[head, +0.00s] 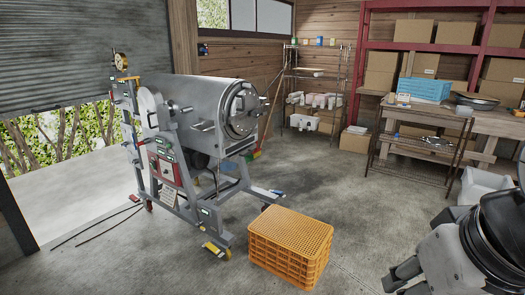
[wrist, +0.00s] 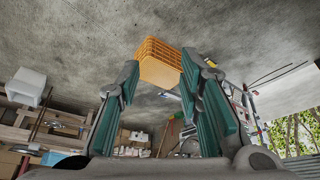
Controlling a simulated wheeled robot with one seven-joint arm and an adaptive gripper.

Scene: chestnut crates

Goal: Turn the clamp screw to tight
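A grey drum machine (head: 205,100) stands on a metal frame at left centre in the head view. Its round end door (head: 241,110) faces right, with dark fittings around the rim. I cannot tell for sure which small fitting is the clamp screw. My gripper (head: 394,278) is at the lower right of the head view, well away from the machine and partly cut off by the frame. In the wrist view my gripper (wrist: 160,62) has its two green-padded fingers wide apart, with nothing held between them. Parts of the machine show behind the right finger, mostly hidden.
An orange crate (head: 291,240) stands on the floor between the machine and my gripper; it also shows in the wrist view (wrist: 160,65), far beyond the fingertips. A wire table (head: 420,147), workbench and shelves with boxes line the back right. Cables lie left of the machine.

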